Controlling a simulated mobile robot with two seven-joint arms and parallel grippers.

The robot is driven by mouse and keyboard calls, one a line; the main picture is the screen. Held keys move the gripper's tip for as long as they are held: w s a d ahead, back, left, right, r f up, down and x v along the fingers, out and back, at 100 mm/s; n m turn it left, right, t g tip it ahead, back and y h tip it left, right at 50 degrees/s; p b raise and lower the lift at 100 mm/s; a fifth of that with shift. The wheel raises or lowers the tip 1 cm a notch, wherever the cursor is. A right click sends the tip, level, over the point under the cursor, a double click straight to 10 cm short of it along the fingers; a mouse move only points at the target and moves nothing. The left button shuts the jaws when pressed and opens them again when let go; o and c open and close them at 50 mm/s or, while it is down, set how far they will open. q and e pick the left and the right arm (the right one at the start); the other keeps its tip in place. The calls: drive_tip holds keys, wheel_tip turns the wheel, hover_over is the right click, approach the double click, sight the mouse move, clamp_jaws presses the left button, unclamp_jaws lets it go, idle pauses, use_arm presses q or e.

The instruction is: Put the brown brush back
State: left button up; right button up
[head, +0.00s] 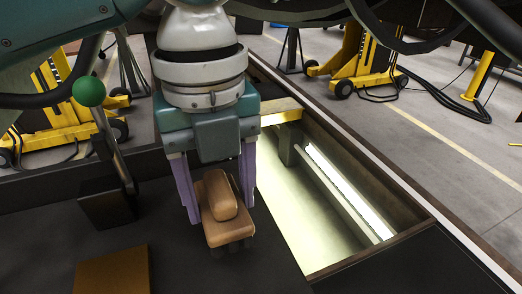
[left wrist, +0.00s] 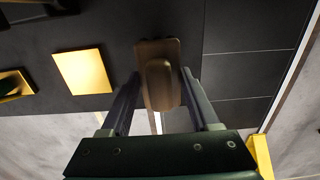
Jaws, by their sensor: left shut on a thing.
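The brown brush (head: 222,206) is a small block with a rounded grip on top. My left gripper (head: 220,210) has its purple fingers on either side of the brush and is shut on it, pointing down. The brush also shows between the fingers in the left wrist view (left wrist: 158,80). It is over the dark surface (head: 190,265), beside the lit pit; whether it touches the surface I cannot tell. A flat brown-yellow square (head: 112,272) lies on the dark surface at lower left; it shows yellow in the left wrist view (left wrist: 83,71). My right gripper is not in view.
A lever with a green ball knob (head: 89,91) rises from a dark box (head: 107,204) left of the gripper. The lit pit with a raised rim (head: 372,250) lies to the right. Yellow jacks (head: 362,62) stand on the floor behind.

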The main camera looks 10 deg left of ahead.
sight(219, 184)
use_arm(q)
drive_tip(key=shift+f, duration=2.4)
drive_tip(key=shift+f, duration=0.2)
drive_tip(key=o, duration=1.3)
wheel_tip(219, 184, up, 12)
drive_tip(key=shift+r, duration=0.2)
